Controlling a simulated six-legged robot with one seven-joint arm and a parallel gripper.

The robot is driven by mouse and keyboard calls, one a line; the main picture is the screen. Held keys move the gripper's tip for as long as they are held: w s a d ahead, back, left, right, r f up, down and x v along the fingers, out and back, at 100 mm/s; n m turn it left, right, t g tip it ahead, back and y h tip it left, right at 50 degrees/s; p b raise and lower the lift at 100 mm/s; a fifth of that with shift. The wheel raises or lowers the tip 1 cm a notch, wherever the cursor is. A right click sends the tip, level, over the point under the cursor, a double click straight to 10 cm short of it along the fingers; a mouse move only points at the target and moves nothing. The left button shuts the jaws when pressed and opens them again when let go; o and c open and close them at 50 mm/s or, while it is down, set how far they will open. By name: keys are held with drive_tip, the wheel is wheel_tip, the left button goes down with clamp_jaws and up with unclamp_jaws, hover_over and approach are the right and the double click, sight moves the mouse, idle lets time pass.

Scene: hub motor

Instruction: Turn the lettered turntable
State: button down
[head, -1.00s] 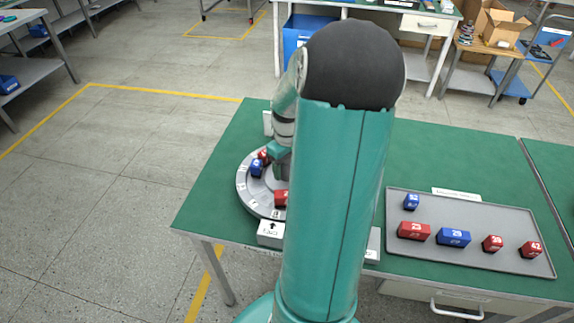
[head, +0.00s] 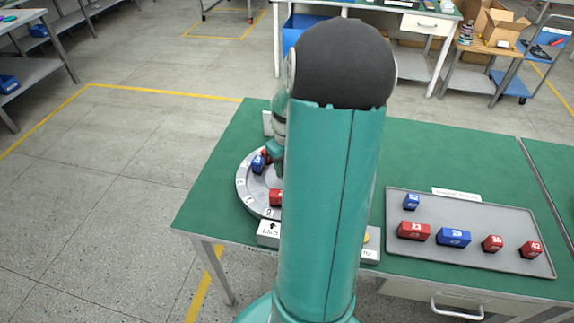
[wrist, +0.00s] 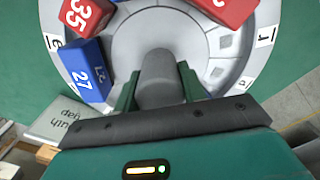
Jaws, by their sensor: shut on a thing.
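The lettered turntable (head: 243,187) is a grey disc at the left end of the green table, with white letter tags around its rim. My arm hides its right part in the head view. In the wrist view its grey centre knob (wrist: 158,75) stands between the two green fingers of my gripper (wrist: 159,88), which is shut on it. A blue block marked 27 (wrist: 88,70), a red block marked 35 (wrist: 86,14) and another red block (wrist: 225,8) sit on the disc around the knob.
A small box with an arrow label (head: 268,232) stands at the disc's front. A box with a yellow button (head: 369,248) is partly behind my arm. A grey tray (head: 470,262) with several red and blue blocks lies to the right.

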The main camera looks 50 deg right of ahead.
drive_tip(key=shift+w+m, duration=0.1)
drive_tip(key=shift+m, duration=1.8)
drive_tip(key=shift+r+m, duration=0.1)
drive_tip(key=shift+m, duration=3.9)
drive_tip(key=shift+d+m, duration=0.1)
drive_tip(key=shift+m, duration=2.2)
drive_tip(key=c, duration=0.8)
unclamp_jaws()
wheel_tip(320, 180, up, 14)
drive_tip(key=shift+f, duration=0.1)
